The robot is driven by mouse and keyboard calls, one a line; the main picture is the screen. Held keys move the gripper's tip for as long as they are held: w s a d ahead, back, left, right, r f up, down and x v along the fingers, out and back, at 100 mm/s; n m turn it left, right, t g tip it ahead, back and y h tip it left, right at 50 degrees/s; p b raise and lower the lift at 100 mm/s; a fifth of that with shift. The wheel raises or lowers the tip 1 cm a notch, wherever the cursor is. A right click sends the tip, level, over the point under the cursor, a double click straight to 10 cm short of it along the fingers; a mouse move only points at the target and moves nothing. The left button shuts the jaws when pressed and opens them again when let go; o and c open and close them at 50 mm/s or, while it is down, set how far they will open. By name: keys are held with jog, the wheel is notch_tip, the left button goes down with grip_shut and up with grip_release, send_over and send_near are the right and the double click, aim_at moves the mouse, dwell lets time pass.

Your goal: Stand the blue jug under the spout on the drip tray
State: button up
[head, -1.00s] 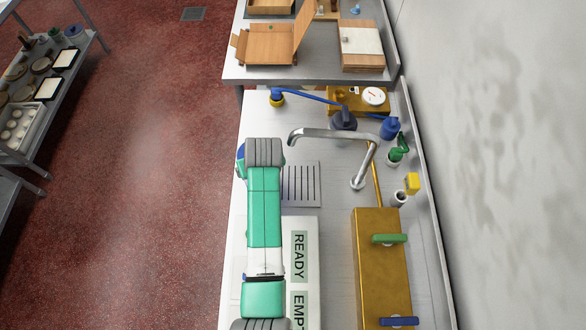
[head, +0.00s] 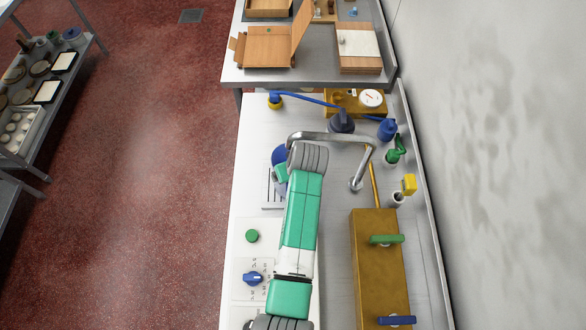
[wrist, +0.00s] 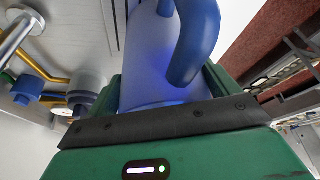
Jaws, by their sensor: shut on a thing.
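The blue jug (wrist: 150,55) fills the middle of the wrist view, with its darker blue handle (wrist: 198,40) towards the camera. My gripper (wrist: 165,90) is shut on it. In the head view, part of the jug (head: 279,155) shows beside the end of my arm, and my gripper (head: 282,173) is mostly hidden under the arm. The slotted drip tray (head: 268,190) lies on the counter, partly covered by my arm. The chrome spout (head: 335,137) arches over from the right, its end near the jug. I cannot tell whether the jug touches the tray.
A brass box (head: 375,260) with green and blue handles stands on the right. A green button (head: 252,236) and a blue knob (head: 253,278) are at the counter's front left.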

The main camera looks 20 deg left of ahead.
jog(key=o, duration=1.2)
jog(key=shift+f, duration=0.15)
jog(key=shift+o, duration=0.2)
jog(key=v, duration=1.2)
jog(key=shift+r+p, duration=0.25)
jog(key=shift+p, duration=0.2)
jog(key=shift+a, duration=0.1)
